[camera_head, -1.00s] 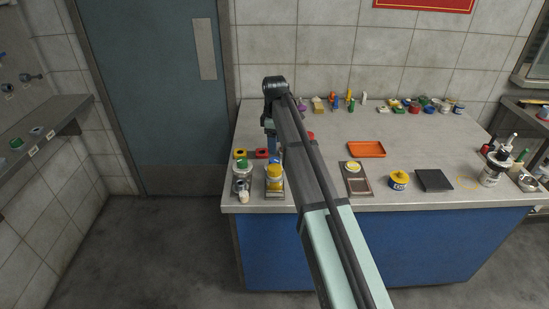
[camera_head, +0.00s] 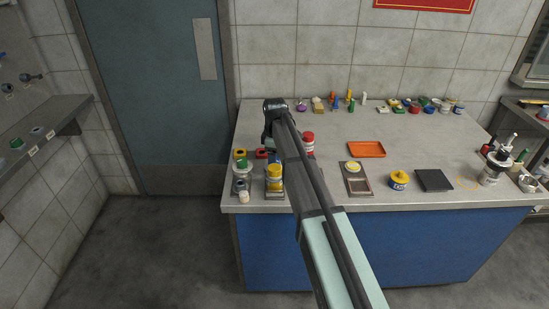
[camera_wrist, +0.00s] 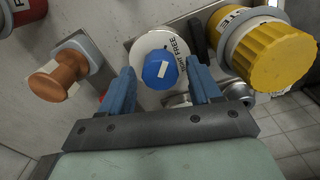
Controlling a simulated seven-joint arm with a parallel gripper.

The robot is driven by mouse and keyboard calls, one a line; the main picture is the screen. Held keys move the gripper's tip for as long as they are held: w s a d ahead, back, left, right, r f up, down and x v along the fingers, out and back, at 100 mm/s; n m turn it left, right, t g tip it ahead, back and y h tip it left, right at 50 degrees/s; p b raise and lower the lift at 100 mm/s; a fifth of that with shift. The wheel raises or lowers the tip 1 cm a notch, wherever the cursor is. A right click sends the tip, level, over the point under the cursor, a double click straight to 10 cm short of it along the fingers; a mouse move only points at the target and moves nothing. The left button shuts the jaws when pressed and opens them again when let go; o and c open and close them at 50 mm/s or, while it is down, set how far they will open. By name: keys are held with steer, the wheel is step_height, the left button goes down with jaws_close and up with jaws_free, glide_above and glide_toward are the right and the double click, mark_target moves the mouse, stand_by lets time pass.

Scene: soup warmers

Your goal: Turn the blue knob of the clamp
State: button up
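The blue knob (camera_wrist: 161,69), with a white mark on top, is near the middle of the wrist view. It sits over a white disc (camera_wrist: 148,44) with partly readable lettering ending in "FREE". My gripper (camera_wrist: 161,76) is open, with one blue finger on each side of the knob. Gaps show between the fingers and the knob, and I see no contact. The rest of the clamp is mostly hidden. In the head view my arm covers the knob, and the fingers cannot be made out clearly.
A yellow-capped jar (camera_wrist: 275,55) stands close to the right finger; a copper-coloured knob (camera_wrist: 60,76) is at left. On the counter are a green-capped jar (camera_head: 240,166), a red jar (camera_head: 308,141), an orange tray (camera_head: 367,149) and a black plate (camera_head: 434,180).

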steer(key=c, duration=0.9)
steer(key=shift+m, duration=0.3)
steer(key=m, duration=0.9)
steer(key=shift+m, duration=0.4)
steer(key=m, duration=0.4)
steer(key=shift+m, duration=0.3)
steer(key=m, duration=0.4)
steer(key=shift+m, duration=0.3)
